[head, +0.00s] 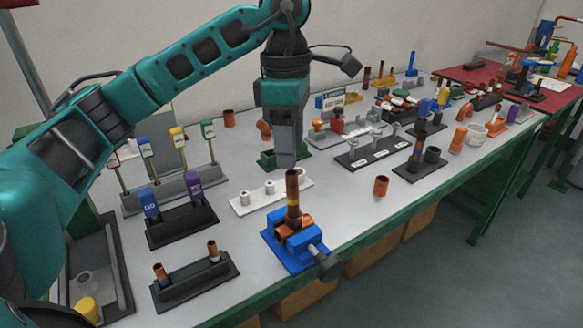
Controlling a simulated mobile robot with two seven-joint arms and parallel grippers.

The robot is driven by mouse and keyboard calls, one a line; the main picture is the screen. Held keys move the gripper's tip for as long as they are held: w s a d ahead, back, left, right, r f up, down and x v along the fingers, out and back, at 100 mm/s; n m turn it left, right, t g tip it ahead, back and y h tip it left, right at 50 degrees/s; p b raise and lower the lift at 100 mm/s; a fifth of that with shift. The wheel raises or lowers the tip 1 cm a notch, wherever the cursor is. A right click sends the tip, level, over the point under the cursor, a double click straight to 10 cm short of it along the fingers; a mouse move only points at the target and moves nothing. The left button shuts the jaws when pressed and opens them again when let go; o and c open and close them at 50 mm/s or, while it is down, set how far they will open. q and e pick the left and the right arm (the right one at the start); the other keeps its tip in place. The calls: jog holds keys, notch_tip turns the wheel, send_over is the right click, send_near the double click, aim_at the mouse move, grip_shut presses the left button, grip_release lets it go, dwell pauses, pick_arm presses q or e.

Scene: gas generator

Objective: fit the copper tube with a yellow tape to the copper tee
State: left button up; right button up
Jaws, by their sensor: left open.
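A blue vise (283,250) stands near the front edge of the table. A copper tee (295,229) sits in its jaws. A copper tube with a yellow tape band (293,188) stands upright at the tee, its lower end down at the tee's upper opening; how deep it sits I cannot tell. My left gripper (286,163) points down just above and behind the tube's top, and it is open and apart from the tube as far as I can see. Its fingers overlap in this view. My right gripper is not in view.
A black rack (195,284) with two short tubes stands front left. A white peg holder (271,195) is behind the vise. A loose copper fitting (381,186) lies to its right. Bare tabletop lies right of the vise.

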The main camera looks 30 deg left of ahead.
pick_arm(q)
notch_tip(320, 180, up, 3)
jog(key=shift+a+r+p, duration=0.1)
jog(key=shift+p, duration=0.25)
jog(key=shift+r, duration=0.35)
